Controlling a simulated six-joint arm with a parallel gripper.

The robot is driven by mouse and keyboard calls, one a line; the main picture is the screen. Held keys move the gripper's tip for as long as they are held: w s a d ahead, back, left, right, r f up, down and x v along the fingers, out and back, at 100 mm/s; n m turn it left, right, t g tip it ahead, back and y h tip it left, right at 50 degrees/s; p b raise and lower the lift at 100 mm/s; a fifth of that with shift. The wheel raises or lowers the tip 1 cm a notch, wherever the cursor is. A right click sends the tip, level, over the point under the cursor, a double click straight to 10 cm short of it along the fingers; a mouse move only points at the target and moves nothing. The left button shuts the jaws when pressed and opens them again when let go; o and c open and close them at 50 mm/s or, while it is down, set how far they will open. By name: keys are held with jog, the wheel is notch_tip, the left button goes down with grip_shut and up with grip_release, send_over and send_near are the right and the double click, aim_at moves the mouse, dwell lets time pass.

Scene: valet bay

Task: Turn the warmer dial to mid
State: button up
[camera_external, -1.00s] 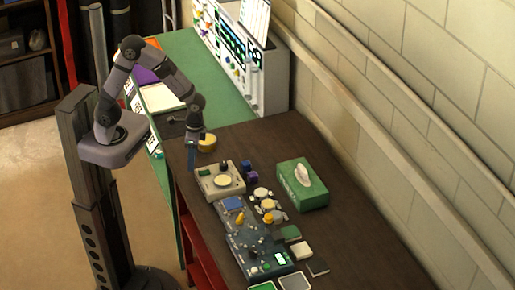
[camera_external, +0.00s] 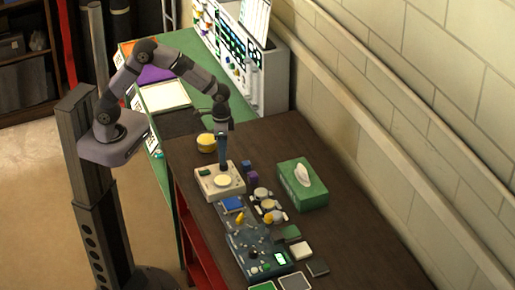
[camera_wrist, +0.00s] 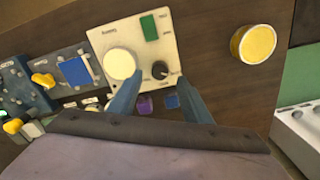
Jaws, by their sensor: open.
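The warmer (camera_external: 207,190) is a cream box on the dark wooden table, with a round pale plate (camera_external: 222,181) and a green rectangle on top. It also fills the upper middle of the wrist view (camera_wrist: 112,42). Its dial (camera_wrist: 160,69) is a small black knob with a pale mark, beside the plate. My gripper (camera_external: 223,164) points down over the dial and hides it in the external view. In the wrist view, my gripper (camera_wrist: 160,79) is open, with its blue fingertips on either side of the knob. I cannot tell whether they touch it.
A yellow round container (camera_wrist: 256,44) stands beside the warmer. Small purple (camera_wrist: 145,105) and blue (camera_wrist: 171,101) blocks lie close to the fingers. A green tissue box (camera_external: 302,185) stands to the right. A blue-grey panel with knobs (camera_external: 252,245) lies in front.

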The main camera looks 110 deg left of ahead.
aim_at(224, 166)
jog(key=shift+f+p, duration=0.65)
jog(key=shift+f, duration=1.7)
jog(key=c, duration=1)
jog(key=shift+c, duration=0.2)
jog(key=shift+m, duration=0.5)
jog(key=m, duration=0.4)
jog(key=shift+m+b, duration=0.35)
jog(key=shift+m, duration=0.05)
jog(key=m, duration=0.6)
jog(key=shift+r, duration=0.1)
jog(key=shift+w, duration=0.1)
